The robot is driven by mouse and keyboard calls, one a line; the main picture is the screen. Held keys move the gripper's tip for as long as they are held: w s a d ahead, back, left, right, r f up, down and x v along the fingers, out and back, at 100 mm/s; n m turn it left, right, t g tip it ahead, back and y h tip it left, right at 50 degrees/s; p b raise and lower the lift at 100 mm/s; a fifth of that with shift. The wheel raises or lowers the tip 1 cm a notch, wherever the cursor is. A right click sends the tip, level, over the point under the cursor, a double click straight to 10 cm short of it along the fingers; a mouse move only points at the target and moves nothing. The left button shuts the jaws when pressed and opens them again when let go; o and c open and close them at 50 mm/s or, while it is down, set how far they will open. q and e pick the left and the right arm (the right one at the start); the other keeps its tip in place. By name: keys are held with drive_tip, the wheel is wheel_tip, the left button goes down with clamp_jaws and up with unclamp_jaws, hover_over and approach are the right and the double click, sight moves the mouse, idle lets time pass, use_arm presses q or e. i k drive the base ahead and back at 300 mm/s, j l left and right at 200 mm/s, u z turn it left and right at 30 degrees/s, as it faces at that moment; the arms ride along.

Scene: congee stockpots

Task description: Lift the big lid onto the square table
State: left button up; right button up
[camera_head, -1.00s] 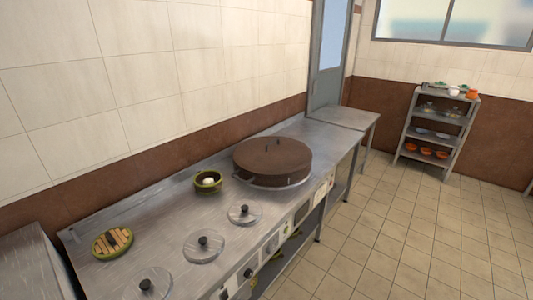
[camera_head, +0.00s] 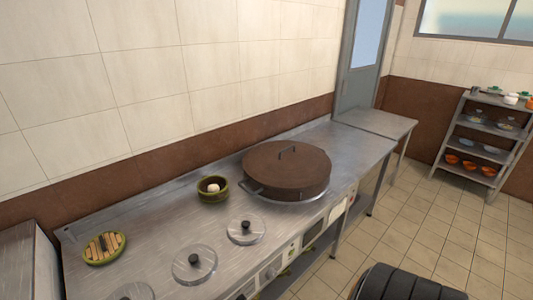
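The big lid (camera_head: 290,163) is a wide, round, brown lid with a thin bar handle on top. It sits flat on a large round pot or burner opening in the steel counter (camera_head: 215,232), with a side handle showing at its left. The square table (camera_head: 376,122) is a bare, grey metal table at the counter's far right end, by the door. Neither of my grippers is in view. A black rounded part (camera_head: 405,284), likely mine, shows at the bottom right.
Small round lids with black knobs (camera_head: 246,229) line the counter's front. A green bowl (camera_head: 213,189) with a white item stands left of the big lid. A round green-rimmed tray (camera_head: 104,248) lies far left. A shelf (camera_head: 486,140) with bowls stands right. The tiled floor between is clear.

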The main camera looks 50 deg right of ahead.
sight(285, 165)
drive_tip(key=l+u, duration=0.1)
drive_tip(key=l, duration=1.6)
drive_tip(key=k+l+u, duration=0.15)
drive_tip(key=l, duration=0.75)
drive_tip(key=l+u, duration=0.1)
drive_tip(key=l, duration=0.75)
